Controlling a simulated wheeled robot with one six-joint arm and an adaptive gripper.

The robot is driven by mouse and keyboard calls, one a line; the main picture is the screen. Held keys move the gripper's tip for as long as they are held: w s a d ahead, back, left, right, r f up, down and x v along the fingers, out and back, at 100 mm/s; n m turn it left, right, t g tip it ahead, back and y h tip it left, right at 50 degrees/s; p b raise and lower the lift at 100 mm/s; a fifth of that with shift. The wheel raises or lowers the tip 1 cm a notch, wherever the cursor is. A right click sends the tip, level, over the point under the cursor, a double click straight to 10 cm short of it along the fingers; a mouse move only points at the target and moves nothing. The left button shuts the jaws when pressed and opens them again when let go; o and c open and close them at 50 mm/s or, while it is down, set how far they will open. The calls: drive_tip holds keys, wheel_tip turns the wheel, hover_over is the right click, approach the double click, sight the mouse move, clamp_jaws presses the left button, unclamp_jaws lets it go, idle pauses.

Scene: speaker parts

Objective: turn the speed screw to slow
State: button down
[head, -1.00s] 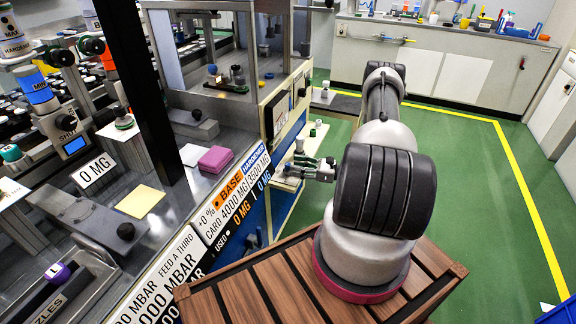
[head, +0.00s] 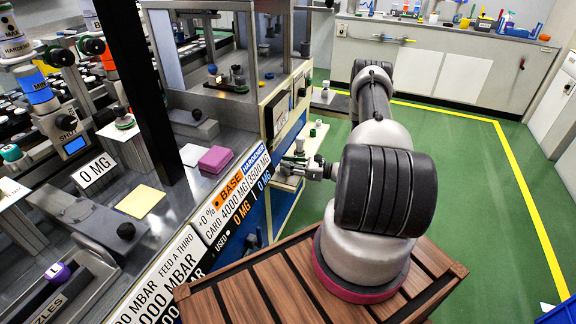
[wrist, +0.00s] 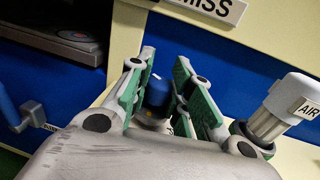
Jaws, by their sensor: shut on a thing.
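In the wrist view my gripper (wrist: 165,72) has its two green-padded fingers around a small upright piece with a dark blue top (wrist: 157,92) and a paler lower part. It stands at the cream ledge by the blue panel. I take this to be the speed screw, but no speed or slow marking on it is readable. Its lower end is partly hidden by my gripper's body. In the head view my gripper (head: 300,165) is at the low shelf beside the bench's blue side, and the screw cannot be made out there.
A pale cylinder labelled AIR (wrist: 285,108) stands close to the right finger. A MISS sign (wrist: 212,8) is on the cream frame above. A blue-handled fitting (wrist: 30,112) is at the left. Green floor (head: 470,190) is open right of my arm.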

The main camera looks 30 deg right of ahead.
drive_tip(key=shift+m+t+h, duration=0.4)
drive_tip(key=shift+h, duration=0.1)
drive_tip(key=m+t+h, duration=0.2)
drive_tip(key=m+h, duration=0.1)
drive_tip(key=h, duration=0.1)
drive_tip(key=m+t+h, duration=0.2)
drive_tip(key=m+h, duration=0.1)
drive_tip(key=h, duration=0.1)
drive_tip(key=shift+a+h, duration=0.1)
drive_tip(key=shift+h, duration=0.2)
drive_tip(key=shift+m+t+h, duration=0.3)
drive_tip(key=shift+m+h, duration=1.4)
drive_tip(key=shift+h, duration=0.8)
drive_tip(key=shift+m+h, duration=0.3)
drive_tip(key=shift+h, duration=0.2)
drive_tip(key=c, duration=1.3)
unclamp_jaws()
drive_tip(key=shift+o, duration=0.2)
drive_tip(key=shift+r, duration=0.1)
wheel_tip(320, 180, up, 10)
drive_tip(key=shift+f, duration=0.1)
